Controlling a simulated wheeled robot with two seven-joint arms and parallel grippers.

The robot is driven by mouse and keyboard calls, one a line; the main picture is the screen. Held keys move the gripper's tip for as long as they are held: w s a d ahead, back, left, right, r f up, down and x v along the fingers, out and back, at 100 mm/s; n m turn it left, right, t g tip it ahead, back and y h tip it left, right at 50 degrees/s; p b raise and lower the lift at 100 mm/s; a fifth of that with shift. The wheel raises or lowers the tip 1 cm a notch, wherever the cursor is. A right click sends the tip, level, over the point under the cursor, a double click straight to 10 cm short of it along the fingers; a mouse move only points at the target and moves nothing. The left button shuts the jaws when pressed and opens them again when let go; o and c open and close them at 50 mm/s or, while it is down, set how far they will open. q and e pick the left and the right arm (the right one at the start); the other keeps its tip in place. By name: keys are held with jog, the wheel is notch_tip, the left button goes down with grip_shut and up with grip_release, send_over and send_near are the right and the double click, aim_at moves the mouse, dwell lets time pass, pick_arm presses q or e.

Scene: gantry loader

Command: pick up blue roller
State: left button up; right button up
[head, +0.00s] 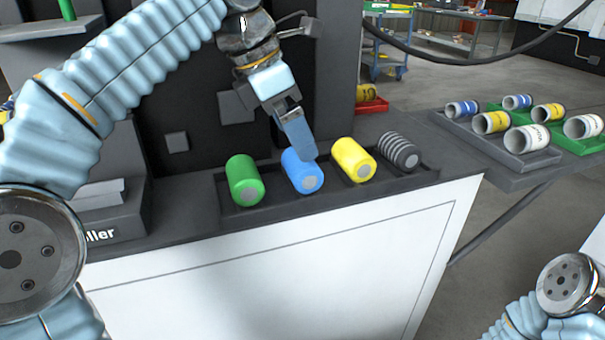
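The blue roller (303,179) lies in a dark tray (230,212) on the counter, between a green roller (245,181) on its left and a yellow roller (354,160) on its right. My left gripper (304,150) points down over the blue roller, and its near finger overlaps the roller's upper part. The other finger is hidden, so I cannot tell how far the fingers are apart or whether they touch the roller. My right arm shows only at the lower right corner, and its gripper is out of view.
A dark striped roller (399,152) lies at the tray's right end. A side table at the right holds several hollow cylinders in trays (530,162). A dark machine wall stands behind the counter. A blue cart (388,50) stands in the background.

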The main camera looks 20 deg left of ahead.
aim_at(301, 169)
pick_arm(q)
jog(key=x, duration=0.1)
jog(key=b+x, duration=0.1)
jog(key=x, duration=0.3)
jog(key=shift+a+f, duration=0.3)
jog(key=shift+a, duration=0.05)
jog(key=shift+w+d+f+b, duration=0.1)
jog(key=shift+d+f+b, duration=0.1)
jog(key=shift+f+b, duration=0.15)
jog(key=c, duration=0.9)
jog(key=shift+o, duration=0.2)
jog(key=shift+r, duration=0.1)
